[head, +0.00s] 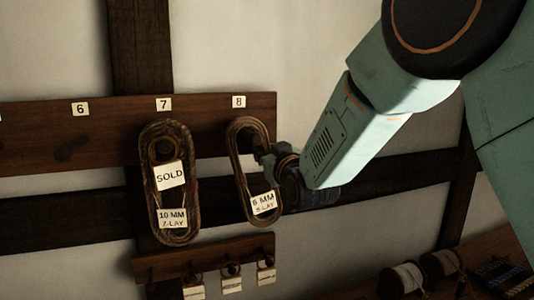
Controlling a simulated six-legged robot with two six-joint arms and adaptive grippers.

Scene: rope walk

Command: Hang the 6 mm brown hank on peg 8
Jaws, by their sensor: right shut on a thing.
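A brown hank (238,194) with a white tag reading 6 MM (263,203) hangs upright as a long loop below the number 8 plate (239,101). My right gripper (268,158) comes in from the right and is shut on the hank's right side, near its upper part. Peg 8 itself cannot be made out, so I cannot tell whether the loop is over it. The hank's top overlaps the dark peg board (210,138). My left gripper is not in view.
A thicker hank (147,200) tagged SOLD and 10 MM hangs under number 7 (164,104), close on the left. A small rack (205,258) with tags sits below. Spools (402,279) stand at lower right.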

